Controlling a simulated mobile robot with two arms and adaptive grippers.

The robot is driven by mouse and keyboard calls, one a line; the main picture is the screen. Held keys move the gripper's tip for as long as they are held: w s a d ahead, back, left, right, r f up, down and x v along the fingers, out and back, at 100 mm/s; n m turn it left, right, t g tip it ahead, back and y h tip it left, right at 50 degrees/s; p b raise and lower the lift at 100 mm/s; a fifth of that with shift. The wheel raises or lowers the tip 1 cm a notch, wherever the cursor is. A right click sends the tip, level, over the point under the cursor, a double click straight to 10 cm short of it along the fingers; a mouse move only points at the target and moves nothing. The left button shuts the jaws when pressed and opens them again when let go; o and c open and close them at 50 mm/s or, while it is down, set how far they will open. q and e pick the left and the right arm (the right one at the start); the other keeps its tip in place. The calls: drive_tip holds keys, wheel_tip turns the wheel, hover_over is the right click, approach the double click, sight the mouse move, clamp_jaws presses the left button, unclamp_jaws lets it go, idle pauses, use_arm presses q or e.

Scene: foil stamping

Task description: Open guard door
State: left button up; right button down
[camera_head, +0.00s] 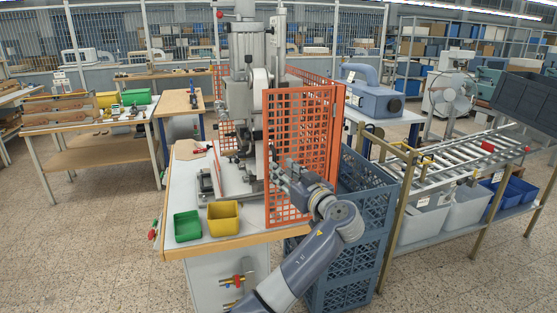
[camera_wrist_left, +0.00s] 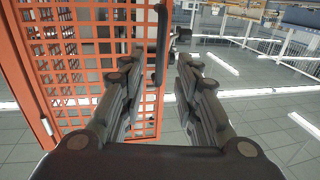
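The guard door is an orange lattice panel (camera_head: 292,125) at the front right of the stamping press (camera_head: 243,95). In the left wrist view the guard door (camera_wrist_left: 95,45) fills the left side, with a dark upright handle (camera_wrist_left: 161,45) along its right edge. My left gripper (camera_head: 281,172) is in front of the panel's lower part in the head view. In the left wrist view its fingers (camera_wrist_left: 160,62) are apart, and the handle appears between them, beyond the tips. I cannot tell any contact. My right gripper is in neither view.
A green bin (camera_head: 187,226) and a yellow bin (camera_head: 223,219) stand on the press table's front edge. Stacked blue crates (camera_head: 362,218) stand right of the table, close to my left arm. A roller conveyor (camera_head: 450,157) is further right. Floor at the left is clear.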

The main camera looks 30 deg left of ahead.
use_arm(q)
drive_tip(key=p+x, duration=0.1)
drive_tip(key=x, duration=0.3)
drive_tip(key=shift+w+a+p, duration=0.25)
drive_tip(key=shift+a+p, duration=0.05)
drive_tip(key=shift+a, duration=0.05)
clamp_jaws()
